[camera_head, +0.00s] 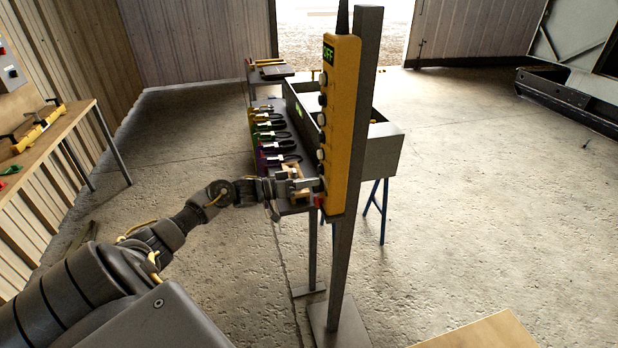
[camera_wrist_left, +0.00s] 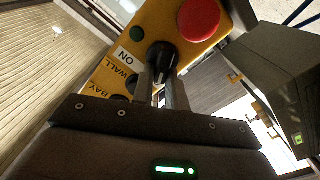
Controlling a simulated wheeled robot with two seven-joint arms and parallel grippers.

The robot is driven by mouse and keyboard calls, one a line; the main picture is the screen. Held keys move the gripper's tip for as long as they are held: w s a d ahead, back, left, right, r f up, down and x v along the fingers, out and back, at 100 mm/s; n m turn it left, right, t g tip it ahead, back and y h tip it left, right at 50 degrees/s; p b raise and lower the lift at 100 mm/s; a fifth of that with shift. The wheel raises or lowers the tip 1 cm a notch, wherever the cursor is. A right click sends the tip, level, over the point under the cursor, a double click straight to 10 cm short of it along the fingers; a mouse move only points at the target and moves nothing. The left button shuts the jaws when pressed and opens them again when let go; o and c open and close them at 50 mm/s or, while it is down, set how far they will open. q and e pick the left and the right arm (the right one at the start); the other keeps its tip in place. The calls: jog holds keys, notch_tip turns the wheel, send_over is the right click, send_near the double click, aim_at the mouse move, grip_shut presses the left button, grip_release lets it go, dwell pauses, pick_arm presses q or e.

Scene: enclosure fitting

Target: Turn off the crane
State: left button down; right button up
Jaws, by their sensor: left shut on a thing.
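The yellow crane control box (camera_head: 343,125) hangs upright on a grey post (camera_head: 360,150). My left gripper (camera_head: 312,184) reaches the lower part of the box from the left. In the left wrist view the gripper (camera_wrist_left: 162,85) is shut on a black knob (camera_wrist_left: 160,54), with a finger on each side. A label "ON" (camera_wrist_left: 124,56) sits beside the knob, with "WALL" and "BAY" labels lower left. My right gripper is not in view.
A bench behind the box holds several coloured shackle-like pieces (camera_head: 272,135) and a grey open-topped trough (camera_head: 384,150). A wooden workbench (camera_head: 45,140) stands at the left wall. The concrete floor on the right is mostly clear.

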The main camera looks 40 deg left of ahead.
pick_arm(q)
jog(key=c, duration=1.4)
grip_release()
jog(key=b+v, duration=0.3)
jog(key=v, duration=0.7)
jog(key=shift+s+a, duration=0.3)
